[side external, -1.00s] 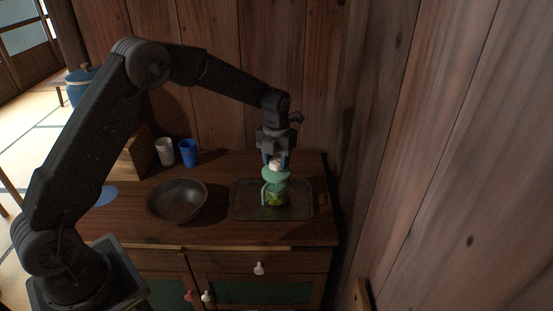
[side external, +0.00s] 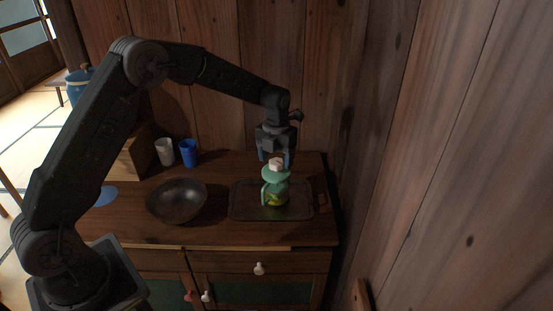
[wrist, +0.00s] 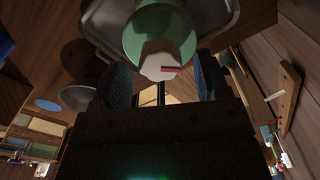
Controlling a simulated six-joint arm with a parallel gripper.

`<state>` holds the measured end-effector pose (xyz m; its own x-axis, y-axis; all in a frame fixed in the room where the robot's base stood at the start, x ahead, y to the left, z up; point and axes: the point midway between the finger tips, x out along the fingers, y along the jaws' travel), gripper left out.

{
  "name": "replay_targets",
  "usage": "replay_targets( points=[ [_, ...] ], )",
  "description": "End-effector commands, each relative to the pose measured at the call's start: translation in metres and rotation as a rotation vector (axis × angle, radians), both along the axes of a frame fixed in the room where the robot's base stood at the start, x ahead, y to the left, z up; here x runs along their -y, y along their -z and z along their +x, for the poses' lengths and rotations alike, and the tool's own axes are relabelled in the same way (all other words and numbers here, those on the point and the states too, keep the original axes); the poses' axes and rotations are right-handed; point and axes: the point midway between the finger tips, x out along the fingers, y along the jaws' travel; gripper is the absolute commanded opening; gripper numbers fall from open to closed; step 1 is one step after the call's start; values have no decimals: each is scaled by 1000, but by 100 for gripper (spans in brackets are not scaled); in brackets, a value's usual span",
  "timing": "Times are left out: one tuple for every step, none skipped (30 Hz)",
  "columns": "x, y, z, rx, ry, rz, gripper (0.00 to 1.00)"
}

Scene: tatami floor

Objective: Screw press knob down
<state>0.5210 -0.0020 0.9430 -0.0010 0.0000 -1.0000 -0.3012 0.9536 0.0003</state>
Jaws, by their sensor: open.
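The screw press (side external: 275,188) is green and stands upright on a dark tray (side external: 243,208). Its white knob (side external: 276,163) is on top. In the wrist view the knob (wrist: 160,65) is a white, many-sided cap with a small red mark, in front of the green press top (wrist: 158,32). My gripper (side external: 276,158) is above the press, with its fingers open around the knob's height. In the wrist view the dark fingers (wrist: 160,85) stand apart on both sides of the knob, with a gap on each side. Whether either finger touches it is hard to tell.
A dark bowl (side external: 177,201) stands left of the tray on the wooden cabinet top (side external: 222,170). A white cup (side external: 165,152) and a blue cup (side external: 188,153) stand behind it. A wooden wall (side external: 450,150) rises close on the right.

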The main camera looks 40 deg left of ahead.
Motion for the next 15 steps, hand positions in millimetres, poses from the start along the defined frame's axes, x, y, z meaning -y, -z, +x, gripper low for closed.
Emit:
replay_targets(
  points=[
    [0,-8,1,5,0,1,69],
    [0,-13,1,5,0,1,69],
    [0,-20,1,5,0,1,69],
    [0,-26,1,7,0,0,69],
    [0,-33,1,6,0,1,69],
    [0,-42,1,8,0,1,69],
    [0,-50,1,7,0,0,69],
    [0,-56,1,7,0,0,69],
    [0,-66,1,7,0,0,69],
    [0,-73,1,7,0,0,69],
    [0,-79,1,7,0,0,69],
    [0,-87,1,6,0,1,69],
    [0,-93,1,6,0,1,69],
    [0,-98,1,6,0,1,69],
    [0,-105,1,6,0,1,69]
  ],
)
